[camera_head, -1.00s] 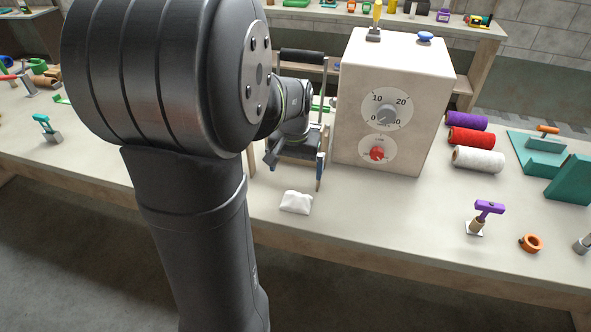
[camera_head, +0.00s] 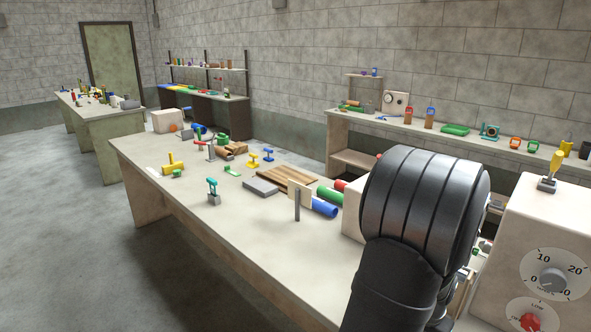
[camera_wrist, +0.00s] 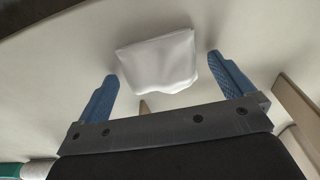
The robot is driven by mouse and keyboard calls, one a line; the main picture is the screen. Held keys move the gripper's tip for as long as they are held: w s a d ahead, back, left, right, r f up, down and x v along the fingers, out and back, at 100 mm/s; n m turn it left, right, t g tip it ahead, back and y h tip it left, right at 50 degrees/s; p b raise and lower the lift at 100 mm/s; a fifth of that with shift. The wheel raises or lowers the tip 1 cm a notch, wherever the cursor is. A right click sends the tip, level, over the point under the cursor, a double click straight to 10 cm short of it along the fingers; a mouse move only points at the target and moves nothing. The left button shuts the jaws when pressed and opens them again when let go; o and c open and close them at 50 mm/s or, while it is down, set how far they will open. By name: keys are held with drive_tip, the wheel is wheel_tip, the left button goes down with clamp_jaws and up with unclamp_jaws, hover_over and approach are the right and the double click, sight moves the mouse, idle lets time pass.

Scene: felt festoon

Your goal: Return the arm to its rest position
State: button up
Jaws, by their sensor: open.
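The white piece is not visible in that view.
A cream box with dials (camera_head: 545,250) stands close to the right of my arm. The long workbench (camera_head: 270,245) holds a wooden board (camera_head: 287,182), a blue cylinder (camera_head: 322,208) and a teal-topped tool (camera_head: 213,192). The bench's front left stretch is largely clear.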

wheel_tip(320, 180, up, 3)
drive_tip(key=shift+f, duration=0.1)
idle(0.4)
